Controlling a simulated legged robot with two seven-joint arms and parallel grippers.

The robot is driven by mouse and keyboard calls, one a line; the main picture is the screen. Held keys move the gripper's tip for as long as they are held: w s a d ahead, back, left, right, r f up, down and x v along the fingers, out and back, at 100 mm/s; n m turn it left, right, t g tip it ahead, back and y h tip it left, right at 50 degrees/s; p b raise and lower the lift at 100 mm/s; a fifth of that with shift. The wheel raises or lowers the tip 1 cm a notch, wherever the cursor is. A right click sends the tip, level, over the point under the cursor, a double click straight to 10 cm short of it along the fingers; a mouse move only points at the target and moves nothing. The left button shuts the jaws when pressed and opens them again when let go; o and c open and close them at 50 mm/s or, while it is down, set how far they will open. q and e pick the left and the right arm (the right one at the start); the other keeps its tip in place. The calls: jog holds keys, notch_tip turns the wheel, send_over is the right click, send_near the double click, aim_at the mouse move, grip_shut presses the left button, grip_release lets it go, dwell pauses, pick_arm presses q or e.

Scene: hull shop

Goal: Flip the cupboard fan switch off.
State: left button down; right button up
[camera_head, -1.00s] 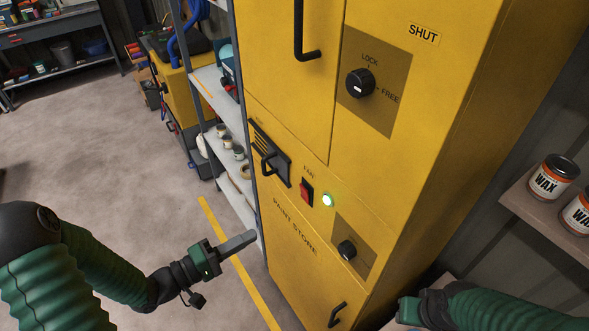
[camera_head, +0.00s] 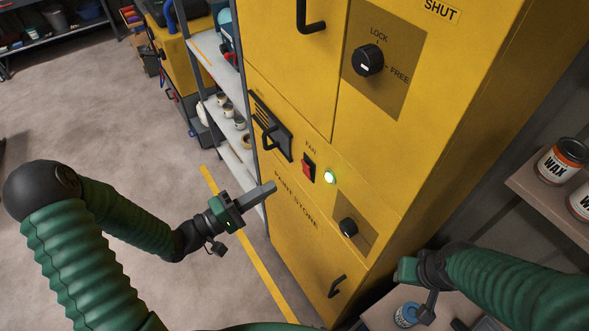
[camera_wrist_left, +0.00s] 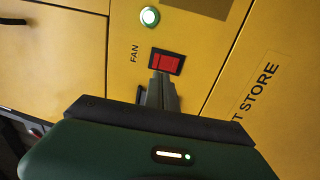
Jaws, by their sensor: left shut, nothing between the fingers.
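The red rocker fan switch (camera_head: 309,167) sits in a black frame on the yellow paint store cupboard (camera_head: 330,274), below the word FAN. A round lamp (camera_head: 330,177) beside it glows green. My left gripper (camera_head: 272,187) is shut and empty, its fingers pointing at the cupboard, left of and a little below the switch in the head view. In the left wrist view the shut fingertips (camera_wrist_left: 161,84) overlap the lower edge of the red switch (camera_wrist_left: 166,62); I cannot tell whether they touch. My right gripper (camera_head: 408,270) is at the lower right, its fingers not clearly visible.
The cupboard also carries a LOCK/FREE knob (camera_head: 368,60), a smaller knob (camera_head: 348,227) and a black handled vent (camera_head: 271,126). A grey shelf rack (camera_head: 232,120) stands to the left. Wax cans (camera_head: 562,160) sit on a shelf at right.

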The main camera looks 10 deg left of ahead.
aim_at(306, 167)
pick_arm(q)
jog(key=p+x, duration=0.2)
jog(key=x, duration=0.6)
jog(key=shift+s+d, duration=0.1)
jog(key=shift+s, duration=0.1)
jog(key=shift+w+d, duration=0.2)
jog(key=shift+w, duration=0.1)
jog(key=shift+a, duration=0.1)
jog(key=shift+r, duration=0.2)
jog(key=shift+p, duration=0.3)
